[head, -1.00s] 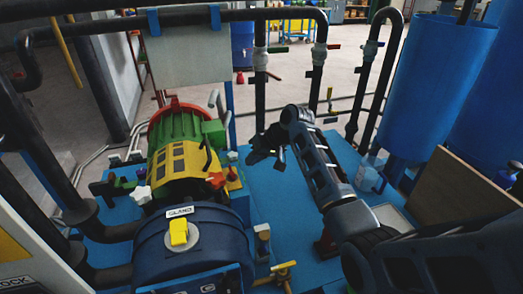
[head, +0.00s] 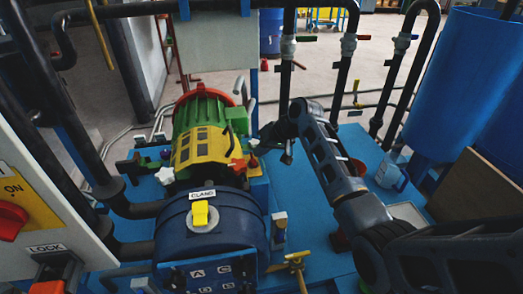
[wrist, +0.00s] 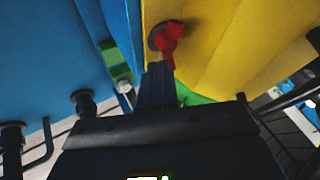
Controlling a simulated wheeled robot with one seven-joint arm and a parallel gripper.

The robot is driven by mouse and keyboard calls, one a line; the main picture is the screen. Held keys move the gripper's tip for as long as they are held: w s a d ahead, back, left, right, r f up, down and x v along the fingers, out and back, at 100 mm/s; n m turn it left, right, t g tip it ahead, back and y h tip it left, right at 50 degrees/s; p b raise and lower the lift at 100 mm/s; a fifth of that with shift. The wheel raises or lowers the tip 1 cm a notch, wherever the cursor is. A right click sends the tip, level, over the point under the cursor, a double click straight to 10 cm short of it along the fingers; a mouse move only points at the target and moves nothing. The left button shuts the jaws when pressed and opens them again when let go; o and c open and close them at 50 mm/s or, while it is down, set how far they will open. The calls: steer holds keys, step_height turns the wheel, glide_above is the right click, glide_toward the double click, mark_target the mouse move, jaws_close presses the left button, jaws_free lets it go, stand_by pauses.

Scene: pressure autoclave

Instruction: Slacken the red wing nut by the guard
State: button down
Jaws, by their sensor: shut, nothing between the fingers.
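The red wing nut (wrist: 172,42) shows in the wrist view, on a round dark base against the yellow guard (wrist: 220,45). My gripper (wrist: 158,72) is shut and empty, its fingertips just below the nut in that picture. Whether they touch it I cannot tell. In the head view the yellow guard (head: 203,148) covers part of the green motor, and my gripper (head: 285,152) is to its right. A small red part shows at the guard's right side there, too small to identify surely.
A blue round housing (head: 210,232) with a yellow knob stands in front of the guard. A brass valve (head: 292,262) is at its right. Dark pipes (head: 290,60) rise behind. A red switch (head: 10,220) is on a panel at the left.

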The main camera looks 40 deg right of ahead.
steer(key=shift+w+n+g+y+b, duration=0.35)
steer(key=shift+n+y, duration=0.25)
steer(key=shift+n, duration=0.4)
steer(key=shift+w+n+g+y+b, duration=0.15)
steer(key=shift+n+y+b, duration=0.1)
steer(key=shift+n, duration=0.25)
steer(key=shift+w+n+g+y+b, duration=0.1)
steer(key=shift+n+y, duration=0.15)
steer(key=shift+n, duration=0.25)
steer(key=shift+w+a, duration=0.15)
steer(key=shift+w, duration=0.25)
steer(key=shift+w+a, duration=0.15)
steer(key=shift+w, duration=0.15)
stand_by(1.4)
